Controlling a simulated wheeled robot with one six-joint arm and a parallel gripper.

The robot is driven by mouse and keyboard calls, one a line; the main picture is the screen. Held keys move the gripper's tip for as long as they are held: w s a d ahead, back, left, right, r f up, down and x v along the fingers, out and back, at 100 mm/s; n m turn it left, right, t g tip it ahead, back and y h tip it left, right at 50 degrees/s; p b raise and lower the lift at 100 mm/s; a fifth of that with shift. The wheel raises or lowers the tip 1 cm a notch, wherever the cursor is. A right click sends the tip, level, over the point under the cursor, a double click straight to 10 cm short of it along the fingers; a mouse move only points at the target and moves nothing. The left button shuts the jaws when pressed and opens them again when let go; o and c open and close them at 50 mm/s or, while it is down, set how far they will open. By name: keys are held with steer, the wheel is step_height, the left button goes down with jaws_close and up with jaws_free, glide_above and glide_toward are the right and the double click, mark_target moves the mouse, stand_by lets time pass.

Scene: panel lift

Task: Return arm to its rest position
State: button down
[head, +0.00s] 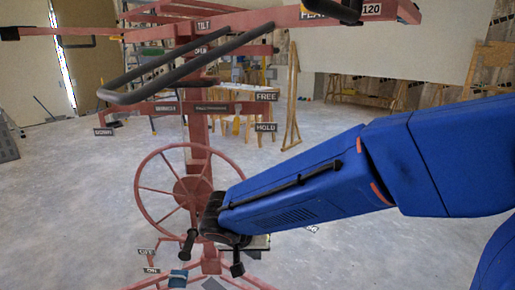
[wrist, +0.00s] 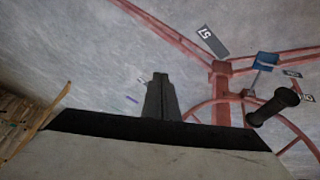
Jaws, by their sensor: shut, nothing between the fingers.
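My blue arm reaches from the right in the head view, and its dark wrist end is in front of the red spoked wheel (head: 145,172) of the panel lift. My gripper (wrist: 160,78) shows in the wrist view as dark fingers held together, with nothing between them. In the head view its fingers are hard to make out against the dark wrist parts. A black handle knob (head: 188,243) is at the wheel's lower rim; it also shows in the wrist view (wrist: 275,106), to the right of the fingers and apart from them.
The lift's red mast (head: 197,130) carries HOLD (head: 265,127) and FREE (head: 265,97) labels. Black bars (head: 190,70) cross above. A blue pedal-like piece (head: 178,278) is near the lift's base. A wooden table (head: 240,97) stands behind. Grey floor (head: 330,125) is open at centre right.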

steer(key=s+d+r+g, duration=0.1)
steer(key=d+r, duration=0.2)
steer(key=d, duration=0.8)
steer(key=s+d+r+n+y, duration=0.1)
steer(key=s+d+r+y, duration=0.1)
steer(key=s+d, duration=1.4)
steer(key=d+r, duration=0.1)
steer(key=d, duration=0.1)
steer(key=shift+s+d+r+t+y, duration=0.3)
steer(key=shift+s+d+r+y, duration=0.1)
